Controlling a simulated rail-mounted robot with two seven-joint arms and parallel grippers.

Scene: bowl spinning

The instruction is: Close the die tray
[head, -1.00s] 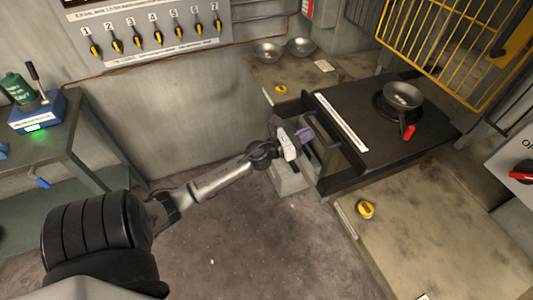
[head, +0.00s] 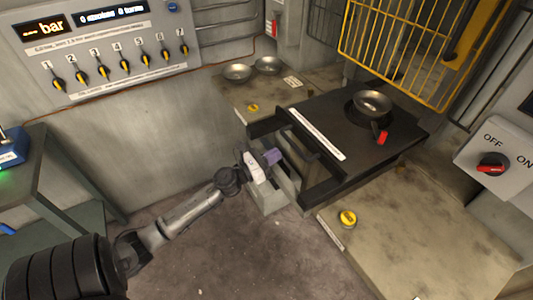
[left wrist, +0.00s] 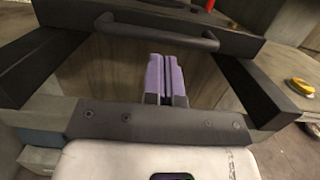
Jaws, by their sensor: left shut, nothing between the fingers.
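The black die tray (head: 395,150) lies between two pale worktops, its front end toward my left arm. A white label strip (head: 317,133) runs along its near part, and a dark bar handle (left wrist: 155,33) spans its front in the left wrist view. A grey metal bowl or pan with a red-tipped handle (head: 372,102) sits on the tray's round die. My left gripper (head: 273,156) is just in front of the tray front, its purple fingers (left wrist: 166,80) shut and empty. They point toward the handle, with no clear contact. My right gripper is not visible.
A yellow barred guard (head: 405,40) stands above the tray's far side. Yellow buttons sit on the right worktop (head: 348,218) and left worktop (head: 253,107). Two metal bowls (head: 237,73) stand at the back. A red OFF/ON switch (head: 492,163) is at right.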

